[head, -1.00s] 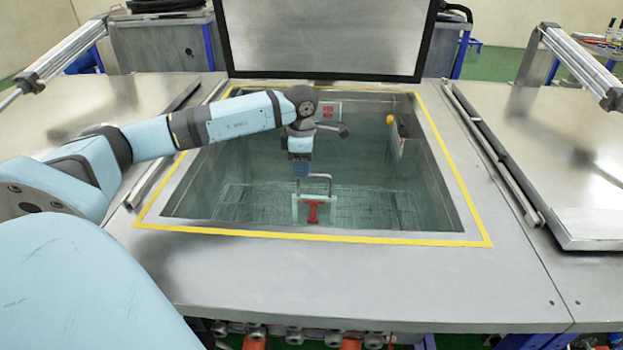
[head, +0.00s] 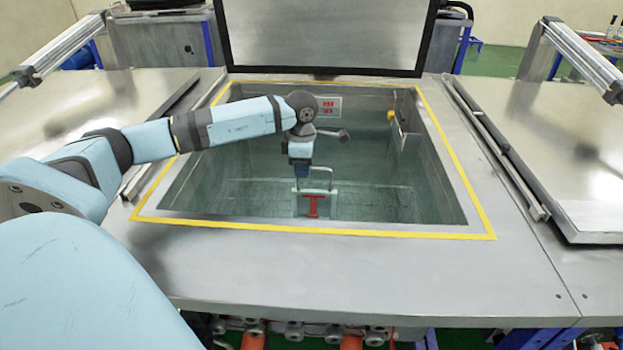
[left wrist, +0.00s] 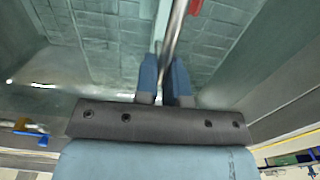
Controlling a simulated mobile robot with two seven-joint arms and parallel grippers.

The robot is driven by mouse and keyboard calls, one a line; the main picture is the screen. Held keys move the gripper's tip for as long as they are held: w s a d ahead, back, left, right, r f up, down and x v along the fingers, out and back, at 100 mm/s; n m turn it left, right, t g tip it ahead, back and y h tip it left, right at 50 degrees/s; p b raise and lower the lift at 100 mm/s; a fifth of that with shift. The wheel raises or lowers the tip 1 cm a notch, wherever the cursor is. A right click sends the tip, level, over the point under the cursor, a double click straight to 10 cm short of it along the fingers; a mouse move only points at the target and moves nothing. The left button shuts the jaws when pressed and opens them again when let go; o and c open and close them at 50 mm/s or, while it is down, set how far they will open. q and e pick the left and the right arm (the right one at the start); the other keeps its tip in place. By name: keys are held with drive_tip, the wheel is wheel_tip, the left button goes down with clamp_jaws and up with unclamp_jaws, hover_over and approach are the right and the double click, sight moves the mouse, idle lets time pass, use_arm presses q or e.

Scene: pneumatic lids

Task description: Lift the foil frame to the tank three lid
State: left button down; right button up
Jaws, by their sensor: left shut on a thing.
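The foil frame shows in the head view as a pale frame (head: 298,203) with a red piece (head: 312,206) and a bent metal handle (head: 327,172), inside the open tank (head: 420,190). My left gripper (head: 301,182) reaches down into the tank at the handle's left side. In the left wrist view its two blue fingers (left wrist: 165,75) are shut on the metal handle bar (left wrist: 174,40), and a bit of red shows at the top. An open lid (head: 330,40) stands upright behind the tank; I cannot read a tank number. My right gripper is not in view.
A yellow line (head: 330,234) borders the tank opening. Flat metal lids lie at left (head: 90,110) and right (head: 570,150). A red-marked plate (head: 328,105) and a yellow knob (head: 391,114) are on the tank walls. The front deck (head: 350,270) is clear.

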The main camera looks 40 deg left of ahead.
use_arm(q)
drive_tip(key=shift+r+p, duration=0.85)
drive_tip(key=shift+r, duration=0.65)
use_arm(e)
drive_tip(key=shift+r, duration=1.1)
